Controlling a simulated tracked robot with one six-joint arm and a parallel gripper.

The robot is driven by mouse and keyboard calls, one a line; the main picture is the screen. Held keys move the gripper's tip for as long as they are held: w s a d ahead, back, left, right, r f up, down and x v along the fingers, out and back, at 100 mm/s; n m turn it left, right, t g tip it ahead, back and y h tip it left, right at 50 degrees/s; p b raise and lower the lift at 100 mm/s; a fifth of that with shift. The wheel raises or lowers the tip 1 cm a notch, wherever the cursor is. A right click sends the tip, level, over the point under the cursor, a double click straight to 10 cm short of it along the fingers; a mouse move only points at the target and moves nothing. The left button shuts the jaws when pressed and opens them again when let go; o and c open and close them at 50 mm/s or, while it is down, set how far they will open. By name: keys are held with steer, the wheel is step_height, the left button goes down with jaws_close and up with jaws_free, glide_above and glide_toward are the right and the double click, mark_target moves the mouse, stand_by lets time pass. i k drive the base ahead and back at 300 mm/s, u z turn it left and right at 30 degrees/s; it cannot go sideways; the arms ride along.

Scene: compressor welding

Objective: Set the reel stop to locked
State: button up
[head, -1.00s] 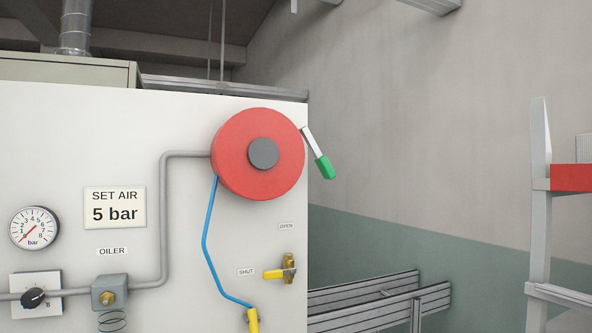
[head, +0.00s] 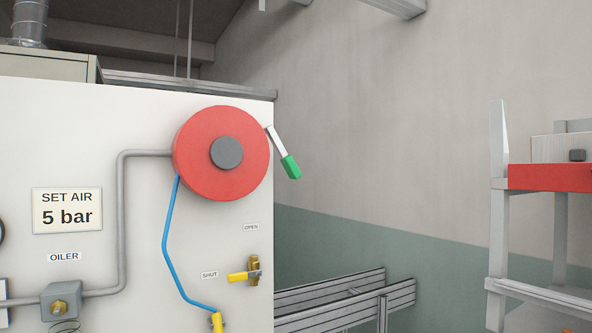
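The red hose reel (head: 200,170) with a dark grey hub (head: 227,153) is mounted on the white panel, near its right edge. A lever with a pale shaft and a green grip (head: 291,167) sticks out from behind the reel's upper right rim, slanting down to the right past the panel edge. It looks like the reel stop; no label for its positions is legible. A blue hose (head: 168,244) hangs from the reel to a yellow fitting (head: 217,322). My gripper is not in view.
A brass valve with a yellow handle (head: 239,277) sits below the reel, between SHUT and OPEN labels. Grey pipe and an oiler (head: 61,301) are at left. Metal rails (head: 335,300) stand low beyond the panel; a rack with a red shelf (head: 548,178) is at right.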

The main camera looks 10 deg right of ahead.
mark_target(290, 165)
steer(key=i, duration=0.95)
steer(key=u, duration=0.05)
